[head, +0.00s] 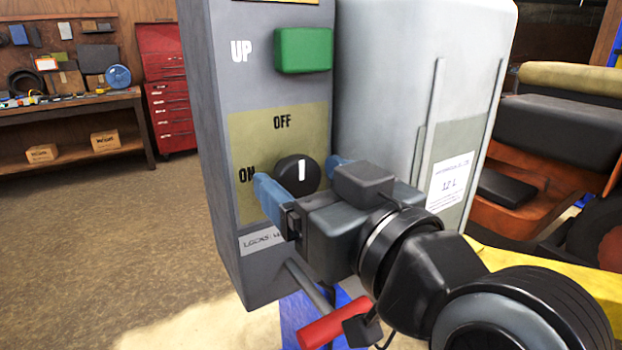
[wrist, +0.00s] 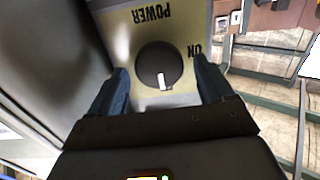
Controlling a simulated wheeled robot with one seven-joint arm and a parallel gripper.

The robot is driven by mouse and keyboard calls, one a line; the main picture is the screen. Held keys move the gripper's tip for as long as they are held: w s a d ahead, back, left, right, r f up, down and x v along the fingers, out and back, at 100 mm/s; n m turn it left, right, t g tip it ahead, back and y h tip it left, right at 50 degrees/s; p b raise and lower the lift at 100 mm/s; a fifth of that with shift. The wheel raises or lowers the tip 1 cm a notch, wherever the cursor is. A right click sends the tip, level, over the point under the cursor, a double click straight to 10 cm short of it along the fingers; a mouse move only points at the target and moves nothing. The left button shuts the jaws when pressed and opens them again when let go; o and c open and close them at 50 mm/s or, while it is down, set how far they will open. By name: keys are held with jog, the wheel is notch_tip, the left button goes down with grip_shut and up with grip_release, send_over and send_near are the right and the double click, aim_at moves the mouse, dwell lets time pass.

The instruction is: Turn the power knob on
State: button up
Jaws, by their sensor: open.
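The power knob (head: 291,172) is round and black with a white mark, on the olive plate (head: 245,135) of the grey control box. The mark points up toward the OFF label; ON is printed to the left. In the wrist view the knob (wrist: 158,62) appears upside down, its mark toward my gripper. My gripper (head: 297,168) is open and empty, its blue fingers on either side of the knob. In the wrist view the open fingers (wrist: 160,68) frame the knob. I cannot tell whether they touch it.
A green UP button (head: 303,50) sits above the plate. A red-handled lever (head: 333,322) sticks out below my gripper. A grey tank (head: 405,90) stands right of the panel, with an orange mower (head: 550,180) beyond. Floor at left is clear.

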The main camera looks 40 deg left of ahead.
jog(key=c, duration=1)
jog(key=shift+f+n+b, duration=0.1)
jog(key=shift+n+b, duration=0.2)
jog(key=shift+b, duration=0.1)
jog(key=n+b, duration=0.3)
jog(key=shift+f+n, duration=0.15)
jog(key=shift+n, duration=0.15)
jog(key=n+b, duration=0.4)
jog(key=shift+s+n, duration=0.2)
jog(key=shift+n, duration=0.1)
jog(key=n+b, duration=0.4)
jog(key=shift+f+n, duration=0.15)
jog(key=shift+n, duration=0.15)
jog(key=shift+s+a+n+b, duration=0.1)
jog(key=shift+n+b, duration=1.8)
jog(key=shift+n, duration=0.3)
